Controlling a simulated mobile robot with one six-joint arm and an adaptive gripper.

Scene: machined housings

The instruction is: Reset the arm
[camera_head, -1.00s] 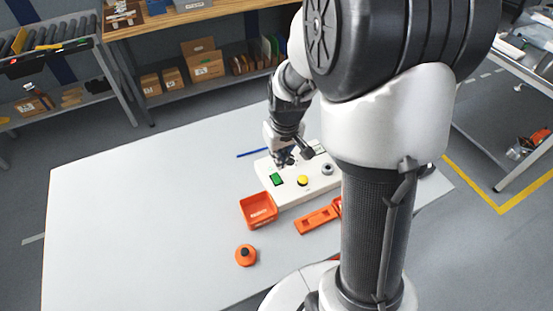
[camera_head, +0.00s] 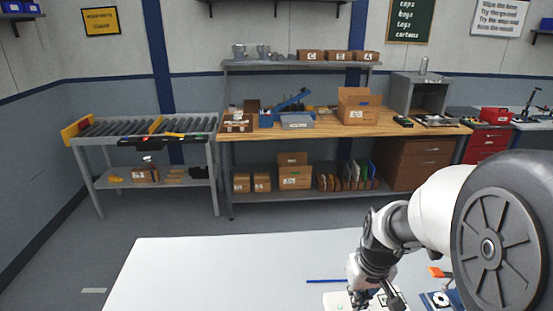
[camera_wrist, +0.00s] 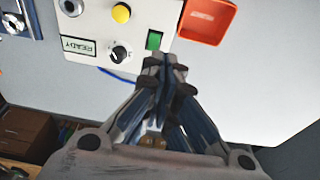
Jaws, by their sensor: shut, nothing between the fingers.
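My gripper (camera_wrist: 165,65) is shut and empty in the wrist view. Its fingertips are over or just beside the edge of a white control box (camera_wrist: 205,48), close to a green square (camera_wrist: 154,40); whether they touch it is unclear. The box also carries a black knob (camera_wrist: 119,54), a yellow button (camera_wrist: 121,13) and a READY label (camera_wrist: 78,46). In the head view my arm reaches down at the lower right, and the gripper is mostly cut off by the bottom edge.
An orange bin (camera_wrist: 208,20) lies beside the box. A thin blue rod (camera_head: 325,281) lies on the pale table (camera_head: 220,270), whose left part is clear. Behind stand a wooden workbench (camera_head: 285,131) with cartons and a roller rack (camera_head: 140,130).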

